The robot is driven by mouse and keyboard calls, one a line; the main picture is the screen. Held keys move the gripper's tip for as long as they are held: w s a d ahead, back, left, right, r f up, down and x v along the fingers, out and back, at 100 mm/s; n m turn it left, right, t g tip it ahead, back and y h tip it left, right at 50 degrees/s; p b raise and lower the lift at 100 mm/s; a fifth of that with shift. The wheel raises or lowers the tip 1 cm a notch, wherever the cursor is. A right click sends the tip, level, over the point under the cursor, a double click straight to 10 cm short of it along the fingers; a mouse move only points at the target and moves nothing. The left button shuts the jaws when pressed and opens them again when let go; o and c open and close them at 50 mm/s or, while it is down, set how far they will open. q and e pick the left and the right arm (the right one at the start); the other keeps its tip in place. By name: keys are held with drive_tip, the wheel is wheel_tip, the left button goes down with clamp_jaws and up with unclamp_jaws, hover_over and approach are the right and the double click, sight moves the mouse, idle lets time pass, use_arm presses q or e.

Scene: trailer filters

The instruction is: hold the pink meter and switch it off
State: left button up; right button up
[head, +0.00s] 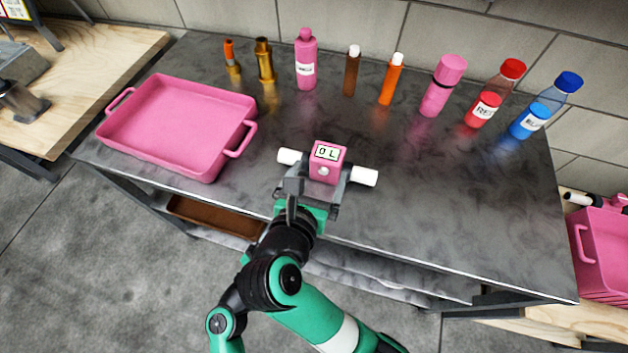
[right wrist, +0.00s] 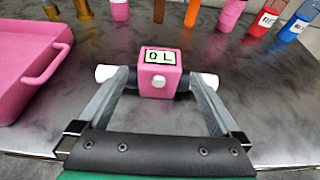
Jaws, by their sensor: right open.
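The pink meter (head: 327,163) sits near the front middle of the dark table. Its display reads "0 L", and a round white knob is on its front face. White pipe ends stick out on both sides. My right gripper (head: 318,185) is at the meter from the front. In the right wrist view the meter (right wrist: 160,72) lies between the tips of my open right gripper (right wrist: 160,90), one finger on each side near the dark side collars. I cannot tell whether the fingers touch it. My left gripper is not in view.
A pink tray (head: 180,165) stands at the left of the table (head: 430,210). Several bottles and tubes line the back, including a pink bottle (head: 306,65), a red-capped bottle (head: 512,70) and a blue-capped bottle (head: 568,84). The table right of the meter is clear.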

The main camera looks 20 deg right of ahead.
sight(326, 158)
drive_tip(key=x, duration=0.8)
drive_tip(key=shift+w+d, duration=0.25)
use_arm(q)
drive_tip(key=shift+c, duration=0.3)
use_arm(e)
drive_tip(key=c, duration=1.3)
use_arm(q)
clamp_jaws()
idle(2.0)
